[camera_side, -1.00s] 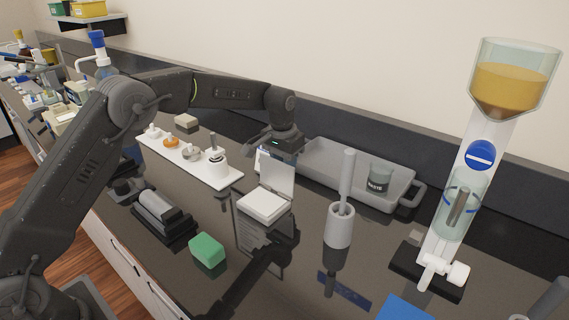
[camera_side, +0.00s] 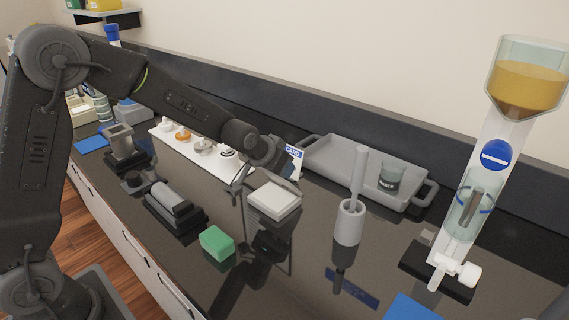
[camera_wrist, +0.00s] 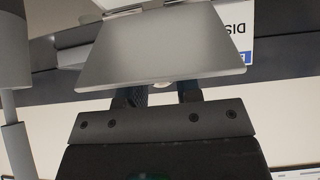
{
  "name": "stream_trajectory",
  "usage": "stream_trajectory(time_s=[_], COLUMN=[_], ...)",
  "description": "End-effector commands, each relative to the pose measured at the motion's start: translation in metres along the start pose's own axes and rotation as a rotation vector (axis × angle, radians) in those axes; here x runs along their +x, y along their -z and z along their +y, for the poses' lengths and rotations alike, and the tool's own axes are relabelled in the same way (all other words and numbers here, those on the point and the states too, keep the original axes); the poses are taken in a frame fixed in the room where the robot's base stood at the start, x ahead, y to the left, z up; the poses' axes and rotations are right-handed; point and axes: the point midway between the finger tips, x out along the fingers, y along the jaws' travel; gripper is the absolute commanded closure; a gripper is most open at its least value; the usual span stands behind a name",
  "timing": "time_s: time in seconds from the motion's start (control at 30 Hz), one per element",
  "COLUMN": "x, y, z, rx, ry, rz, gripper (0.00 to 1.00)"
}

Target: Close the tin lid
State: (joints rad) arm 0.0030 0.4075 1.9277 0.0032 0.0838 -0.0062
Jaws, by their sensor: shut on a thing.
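The white square tin (camera_side: 272,208) sits on the dark bench in the middle of the side view. My gripper (camera_side: 241,180) is low at the tin's left edge in the side view. In the wrist view, the lid (camera_wrist: 163,45) is a pale panel with hinges at its top edge. My gripper's dark fingers (camera_wrist: 160,97) reach to the lid's near edge and are shut on it. The panel hides the fingertips.
A grey tray (camera_side: 335,172) with a waste beaker (camera_side: 390,178) stands behind. A grey holder with a rod (camera_side: 349,222) stands to the right, a green block (camera_side: 217,243) in front. A white rack (camera_side: 190,146) and a blue-edged card (camera_side: 293,153) are close by.

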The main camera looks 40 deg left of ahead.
Motion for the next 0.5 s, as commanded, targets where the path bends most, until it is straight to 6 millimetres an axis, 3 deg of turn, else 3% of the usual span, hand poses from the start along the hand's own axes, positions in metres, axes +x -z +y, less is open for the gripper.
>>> stream_trajectory(time_s=[0.2,0.5], x=[-0.004,-0.007], y=[-0.015,-0.034], z=[0.000,0.000], rx=[0.002,0.003], ry=[0.001,0.001], rz=[0.169,0.173], gripper=[1.00,1.00])
